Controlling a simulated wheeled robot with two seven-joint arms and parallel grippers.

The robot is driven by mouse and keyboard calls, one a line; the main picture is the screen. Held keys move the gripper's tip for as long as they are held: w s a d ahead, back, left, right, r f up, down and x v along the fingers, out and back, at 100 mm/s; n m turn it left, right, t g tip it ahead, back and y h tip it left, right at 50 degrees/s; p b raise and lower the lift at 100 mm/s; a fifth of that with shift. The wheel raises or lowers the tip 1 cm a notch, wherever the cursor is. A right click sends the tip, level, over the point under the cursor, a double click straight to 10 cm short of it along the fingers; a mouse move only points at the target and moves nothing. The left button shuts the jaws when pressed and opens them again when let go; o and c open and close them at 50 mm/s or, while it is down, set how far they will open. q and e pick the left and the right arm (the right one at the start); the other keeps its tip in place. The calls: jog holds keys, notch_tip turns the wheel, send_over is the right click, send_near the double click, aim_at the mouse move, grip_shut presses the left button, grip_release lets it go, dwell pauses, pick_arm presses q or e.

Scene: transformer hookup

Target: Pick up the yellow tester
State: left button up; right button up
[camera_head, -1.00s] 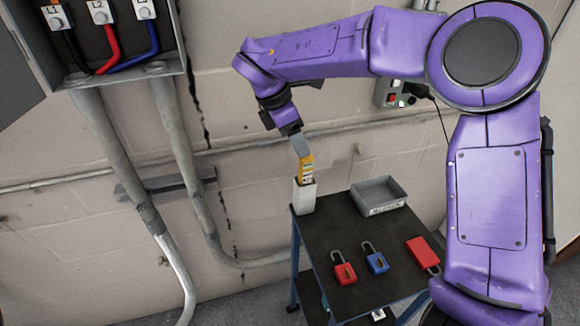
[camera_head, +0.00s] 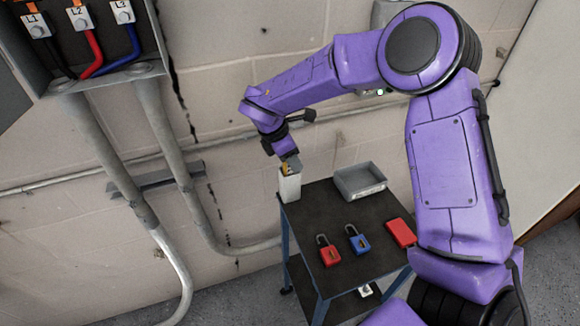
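The yellow tester (camera_head: 285,168) stands in a white upright holder (camera_head: 290,186) at the back left corner of the cart. Only a small yellow part of it shows at the holder's mouth. My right gripper (camera_head: 290,163) points down at the top of the holder, with its fingers at the tester. The fingers hide most of the tester, and whether they are closed on it is too small to tell. My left gripper is not in view.
The dark-topped cart (camera_head: 318,215) carries a grey bin (camera_head: 361,181), a red padlock (camera_head: 328,252), a blue padlock (camera_head: 357,240) and a red box (camera_head: 402,233). An open electrical cabinet (camera_head: 150,30) with conduits (camera_head: 180,175) is on the wall at left.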

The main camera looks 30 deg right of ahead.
jog(key=shift+w, duration=0.1)
jog(key=c, duration=0.4)
